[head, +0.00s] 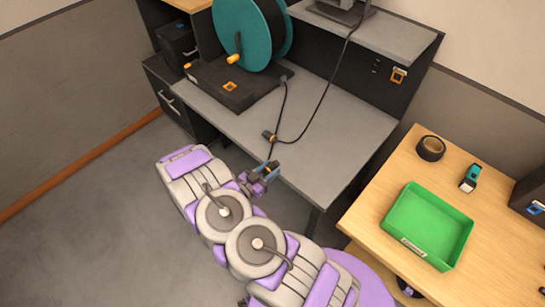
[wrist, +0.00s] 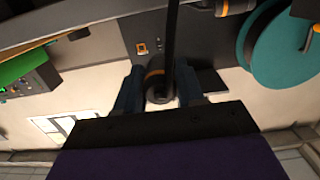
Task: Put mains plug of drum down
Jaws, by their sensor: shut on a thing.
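The cable drum (head: 241,35) is a teal reel on a black base at the back of the grey desk (head: 232,122); it also shows at the right of the wrist view (wrist: 275,60). A black cable runs from its base over the desk's front edge to my gripper (head: 264,173). My gripper is just off that front edge, shut on the mains plug (wrist: 158,88), a dark round body with an orange band. The plug is clear of the desk top, its cable leading away between the fingers (wrist: 160,92). The fingers partly hide it.
A second dark connector with an orange band (head: 268,136) lies near the desk's front edge, on a cable from the monitor stand (head: 343,10). A wooden table at right holds a green tray (head: 425,226) and a tape roll (head: 431,148). The desk's middle and right are mostly clear.

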